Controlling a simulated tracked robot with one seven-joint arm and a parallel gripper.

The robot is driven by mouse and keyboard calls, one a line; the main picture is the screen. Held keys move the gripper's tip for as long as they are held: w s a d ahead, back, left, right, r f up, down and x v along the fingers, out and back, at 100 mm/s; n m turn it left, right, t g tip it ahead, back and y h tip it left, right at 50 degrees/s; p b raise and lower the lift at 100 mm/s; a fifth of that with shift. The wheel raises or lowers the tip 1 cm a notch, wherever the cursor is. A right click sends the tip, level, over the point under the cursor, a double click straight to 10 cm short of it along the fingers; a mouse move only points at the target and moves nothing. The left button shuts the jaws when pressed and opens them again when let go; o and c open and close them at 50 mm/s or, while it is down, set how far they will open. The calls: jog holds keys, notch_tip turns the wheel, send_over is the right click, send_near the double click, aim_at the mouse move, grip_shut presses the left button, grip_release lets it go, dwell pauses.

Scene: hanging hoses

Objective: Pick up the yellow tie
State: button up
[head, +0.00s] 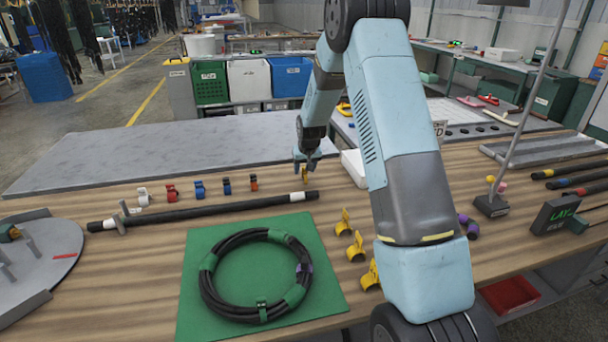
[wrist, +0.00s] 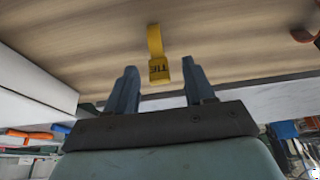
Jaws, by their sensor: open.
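My gripper (head: 307,162) is open and points down over the wooden table. A yellow tie (head: 305,174) stands just beneath its fingers, partly hidden by them in the head view. In the wrist view, the yellow tie (wrist: 156,42) with dark lettering on its tag appears between the open fingers (wrist: 159,64), towards their tips. A gap shows on both sides of the tag, and the fingers are not closed on it.
A black hose (head: 210,210) lies in front of my gripper. A row of clips (head: 198,188) stands to its left. Several yellow clips (head: 356,247) stand nearer, beside a green mat (head: 195,315) with a coiled hose (head: 207,290). A white box (head: 354,166) is close right.

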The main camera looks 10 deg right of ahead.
jog(key=shift+w+f, duration=0.15)
jog(key=shift+f, duration=0.1)
jog(key=shift+c, duration=0.5)
grip_shut()
jog(key=shift+r, duration=0.1)
